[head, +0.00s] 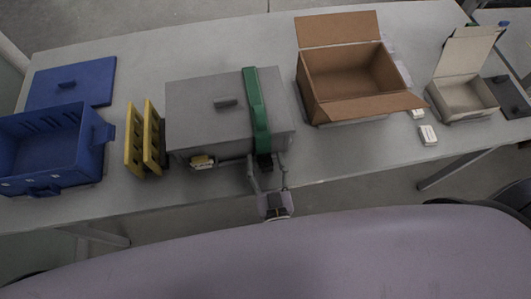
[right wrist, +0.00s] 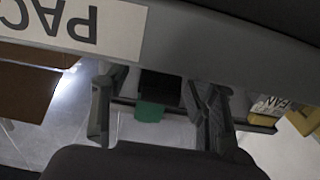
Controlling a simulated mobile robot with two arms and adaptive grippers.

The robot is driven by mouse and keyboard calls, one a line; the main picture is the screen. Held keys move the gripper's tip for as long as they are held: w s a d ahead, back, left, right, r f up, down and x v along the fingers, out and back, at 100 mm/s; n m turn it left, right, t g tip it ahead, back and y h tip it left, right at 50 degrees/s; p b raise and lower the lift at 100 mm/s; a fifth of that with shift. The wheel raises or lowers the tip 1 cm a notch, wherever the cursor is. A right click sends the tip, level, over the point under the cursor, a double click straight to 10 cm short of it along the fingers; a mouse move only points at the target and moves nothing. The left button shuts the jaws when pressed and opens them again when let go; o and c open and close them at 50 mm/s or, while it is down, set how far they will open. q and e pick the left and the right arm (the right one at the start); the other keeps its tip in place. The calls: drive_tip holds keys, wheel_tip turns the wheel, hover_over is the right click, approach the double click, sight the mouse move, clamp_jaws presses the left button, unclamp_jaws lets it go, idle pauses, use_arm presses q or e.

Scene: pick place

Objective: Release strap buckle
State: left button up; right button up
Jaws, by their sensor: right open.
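A grey lidded case (head: 200,115) stands on the table with a green strap (head: 257,110) running over its lid near the right end. A black buckle (head: 264,162) sits at the strap's front end, on the case's front side. My right gripper (head: 267,166) is open at the case's front, its fingers on either side of the buckle. In the right wrist view the black buckle (right wrist: 160,88) and a green strap end (right wrist: 150,111) lie between the spread fingers (right wrist: 157,100). I cannot tell whether a finger touches the buckle. My left gripper is not in view.
On the table (head: 225,192), a blue crate (head: 95,140), a blue lid (head: 70,83) and yellow slotted panels (head: 134,140) stand left of the case. An open cardboard box (head: 350,108) and a smaller pale box (head: 464,100) stand to the right. The table's front edge is close.

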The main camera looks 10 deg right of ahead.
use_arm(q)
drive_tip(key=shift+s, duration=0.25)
use_arm(e)
drive_tip(key=shift+s, duration=0.1)
drive_tip(key=shift+c, duration=0.3)
